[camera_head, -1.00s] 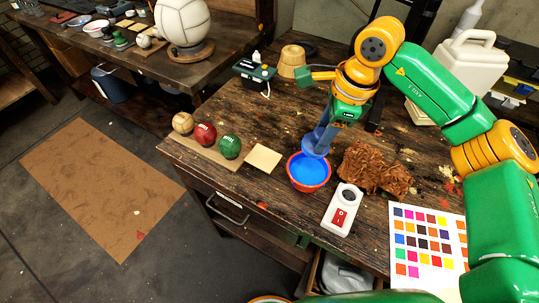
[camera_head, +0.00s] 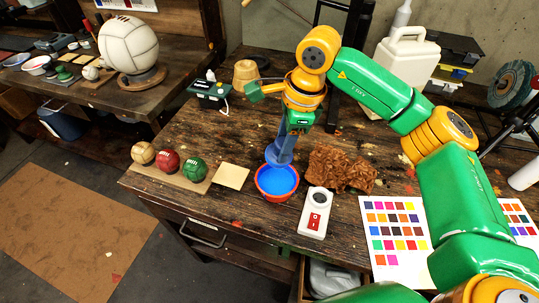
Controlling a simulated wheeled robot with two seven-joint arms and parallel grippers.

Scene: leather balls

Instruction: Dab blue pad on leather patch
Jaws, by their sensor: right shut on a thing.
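My right gripper (camera_head: 287,144) points down over the worktable and is shut on the blue pad (camera_head: 279,156). The pad is at the far side of a red bowl (camera_head: 277,199) of bright blue paint (camera_head: 278,181). I cannot tell whether the pad touches the paint. A flat, pale tan square, which looks like the leather patch (camera_head: 231,176), lies on the table left of the bowl. My left gripper is not in view.
Three balls, cream (camera_head: 143,154), red (camera_head: 168,161) and green (camera_head: 194,169), sit on a board left of the patch. Crumpled brown leather (camera_head: 341,168) and a white switch box (camera_head: 316,213) are right of the bowl. A colour chart (camera_head: 397,240) lies further right.

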